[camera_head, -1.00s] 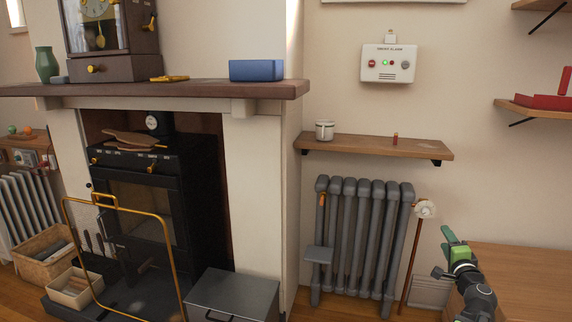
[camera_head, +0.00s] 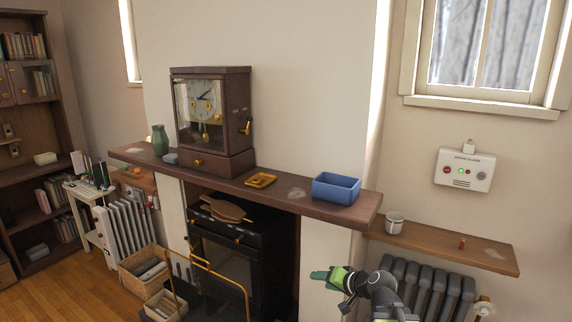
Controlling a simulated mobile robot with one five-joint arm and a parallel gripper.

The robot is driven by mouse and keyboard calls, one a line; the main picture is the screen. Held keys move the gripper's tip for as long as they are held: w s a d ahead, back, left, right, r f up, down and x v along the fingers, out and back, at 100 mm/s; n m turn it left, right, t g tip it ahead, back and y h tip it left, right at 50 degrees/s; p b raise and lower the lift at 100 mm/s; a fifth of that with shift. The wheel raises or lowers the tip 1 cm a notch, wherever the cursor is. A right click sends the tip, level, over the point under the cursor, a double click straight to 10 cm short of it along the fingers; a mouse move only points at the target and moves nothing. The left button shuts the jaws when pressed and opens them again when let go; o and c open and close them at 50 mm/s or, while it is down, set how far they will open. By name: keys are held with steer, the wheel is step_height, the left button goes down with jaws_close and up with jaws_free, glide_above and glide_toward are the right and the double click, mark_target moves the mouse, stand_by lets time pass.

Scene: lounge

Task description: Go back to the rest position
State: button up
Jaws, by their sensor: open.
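My gripper (camera_head: 322,276), with teal fingers and a bright green part, is at the lower middle of the head view. It is open, with nothing visible in it. It points left, in front of the fireplace's right pillar in the picture. My dark arm links run from it down to the bottom edge. No other object is named by the task.
Open floor (camera_head: 90,297) lies left.

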steer(key=s+a+r+n+g+h+p, duration=0.1)
steer(key=s+a+n+g+p, duration=0.2)
steer(key=s+a+g+p, duration=0.15)
steer(key=s+d+f+g+h, duration=0.4)
steer(key=s+d, duration=0.4)
steer(key=s, duration=0.3)
steer(key=shift+s+d+f+g+h, duration=0.3)
steer(key=shift+f+h, duration=0.2)
steer(key=shift+h, duration=0.2)
